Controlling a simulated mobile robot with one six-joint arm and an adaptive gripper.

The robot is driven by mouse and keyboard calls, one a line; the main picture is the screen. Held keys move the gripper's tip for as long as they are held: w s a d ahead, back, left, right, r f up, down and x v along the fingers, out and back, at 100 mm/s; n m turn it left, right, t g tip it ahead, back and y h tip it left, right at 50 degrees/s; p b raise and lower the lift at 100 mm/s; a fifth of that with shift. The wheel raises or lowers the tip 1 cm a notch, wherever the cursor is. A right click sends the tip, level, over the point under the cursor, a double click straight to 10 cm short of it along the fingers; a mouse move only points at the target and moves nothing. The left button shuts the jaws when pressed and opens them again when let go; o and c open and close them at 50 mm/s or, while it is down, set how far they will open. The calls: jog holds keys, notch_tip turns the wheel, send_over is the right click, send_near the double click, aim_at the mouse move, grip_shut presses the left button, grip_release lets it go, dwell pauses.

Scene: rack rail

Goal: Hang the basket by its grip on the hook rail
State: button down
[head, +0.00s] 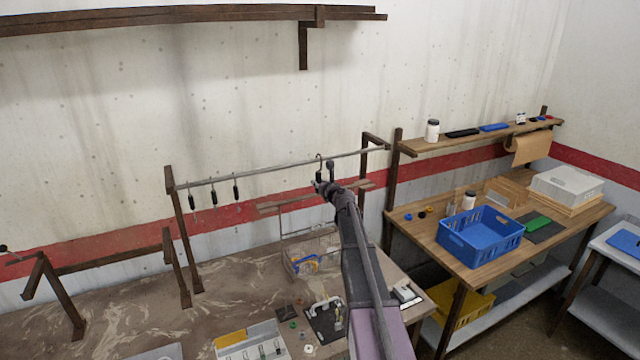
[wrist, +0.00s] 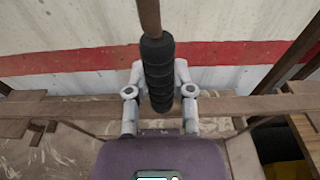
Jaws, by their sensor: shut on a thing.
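My gripper (head: 326,184) is shut on a black ribbed grip, which fills the space between the fingers (wrist: 159,90) in the wrist view. The grip (wrist: 158,72) stands roughly upright, with a brown rod rising from its top. In the head view a small hook (head: 319,158) shows above the gripper, close to the rail; I cannot tell whether it touches. The wire basket (head: 300,262), with blue and yellow things inside, shows below, partly hidden by my arm. The hook rail (head: 270,169) runs across between brown posts.
Several black-handled tools (head: 212,195) hang on the rail's left part. The worktable (head: 130,300) below holds a tray (head: 252,345) and small parts. A second bench at right holds a blue crate (head: 480,238). The rail between the tools and my gripper is clear.

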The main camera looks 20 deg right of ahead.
jog(key=shift+f+b, duration=0.3)
dwell(0.5)
